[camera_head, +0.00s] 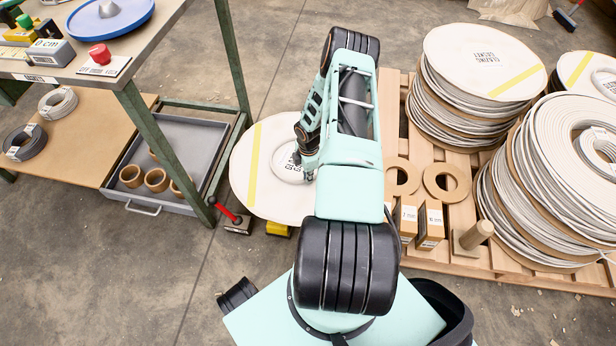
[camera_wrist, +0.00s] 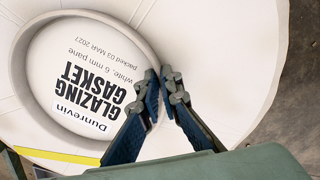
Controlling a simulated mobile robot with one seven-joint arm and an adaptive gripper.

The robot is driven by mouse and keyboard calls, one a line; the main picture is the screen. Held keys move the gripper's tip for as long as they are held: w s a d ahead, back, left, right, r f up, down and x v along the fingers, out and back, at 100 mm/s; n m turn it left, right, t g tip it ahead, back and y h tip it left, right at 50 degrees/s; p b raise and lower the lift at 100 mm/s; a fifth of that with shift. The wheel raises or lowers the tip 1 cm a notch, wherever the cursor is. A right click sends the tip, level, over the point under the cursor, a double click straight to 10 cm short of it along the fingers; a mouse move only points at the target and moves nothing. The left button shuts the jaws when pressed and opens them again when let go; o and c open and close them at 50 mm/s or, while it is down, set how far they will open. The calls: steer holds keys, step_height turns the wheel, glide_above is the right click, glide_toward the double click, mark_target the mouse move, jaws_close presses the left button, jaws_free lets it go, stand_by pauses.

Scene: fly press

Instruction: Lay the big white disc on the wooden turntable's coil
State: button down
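The big white disc (camera_head: 251,190) is left of the pallet, with a yellow stripe and a raised round rim around a glazing gasket label. It fills most of the wrist view (camera_wrist: 215,45). My gripper (camera_wrist: 163,74) has its fingers close together across the raised rim, and they look shut on it, right of the label.
A red-handled lever (camera_head: 227,212) and a yellow block (camera_head: 278,229) show at the disc's near edge. A workbench with a grey drawer tray (camera_head: 180,135) stands left. A wooden pallet (camera_head: 452,262) on the right carries tall coil stacks, cardboard rings and boxes. Floor at front left is clear.

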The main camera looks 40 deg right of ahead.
steer(key=c, duration=2.1)
jaws_free()
steer(key=shift+o, duration=0.4)
steer(key=o, duration=0.4)
steer(key=shift+r, duration=0.15)
steer(key=shift+r+p, duration=2.15)
steer(key=shift+r, duration=1.2)
